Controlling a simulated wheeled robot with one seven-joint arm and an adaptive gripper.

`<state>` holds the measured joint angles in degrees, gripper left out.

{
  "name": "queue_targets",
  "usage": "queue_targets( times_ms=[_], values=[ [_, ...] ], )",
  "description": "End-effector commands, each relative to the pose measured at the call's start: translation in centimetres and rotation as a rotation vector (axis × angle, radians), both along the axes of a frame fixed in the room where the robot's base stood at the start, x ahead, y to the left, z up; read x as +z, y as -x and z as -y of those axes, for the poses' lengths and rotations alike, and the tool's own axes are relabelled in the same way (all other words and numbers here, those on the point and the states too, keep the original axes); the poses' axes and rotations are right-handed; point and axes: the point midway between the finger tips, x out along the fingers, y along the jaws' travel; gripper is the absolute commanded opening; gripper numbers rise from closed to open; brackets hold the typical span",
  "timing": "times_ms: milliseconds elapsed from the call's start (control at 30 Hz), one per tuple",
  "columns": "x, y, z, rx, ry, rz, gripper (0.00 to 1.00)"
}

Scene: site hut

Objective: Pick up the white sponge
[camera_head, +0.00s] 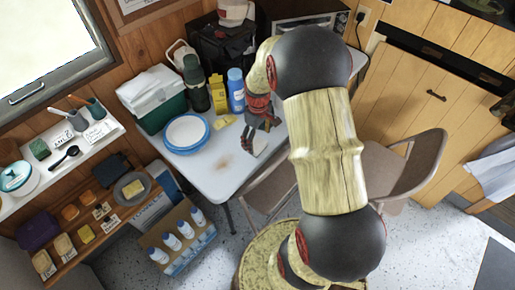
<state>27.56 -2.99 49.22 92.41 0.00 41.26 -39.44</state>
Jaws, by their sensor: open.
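A small white block (260,149), which looks like the white sponge, lies on the light table (212,178) near its front right edge. My gripper (262,135) is just above and behind it, pointing down with its fingers apart and nothing seen between them. Part of the block's far side is hidden by the fingers. I cannot tell whether a finger touches it.
A blue-rimmed plate (187,132), a green cooler (166,112), a dark green flask (195,90), a blue bottle (236,92) and a yellow carton (218,92) stand left and behind. A folding chair (415,165) is at right. The table's front middle is clear.

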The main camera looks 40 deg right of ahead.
Motion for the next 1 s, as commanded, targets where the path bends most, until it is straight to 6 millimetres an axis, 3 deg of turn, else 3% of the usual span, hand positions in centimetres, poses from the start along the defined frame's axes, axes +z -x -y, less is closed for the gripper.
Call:
queue_targets(
  times_ms=[33,200,467,1000],
  values=[
    [-1.3,0.0,-0.1,0.0,-0.001,-0.002,0.82],
    [-3.4,0.1,-0.1,0.0,-0.002,-0.002,0.82],
    [-3.4,0.0,-0.1,0.0,-0.001,-0.001,0.81],
    [-3.4,0.1,-0.1,0.0,-0.001,-0.001,0.51]
  ],
)
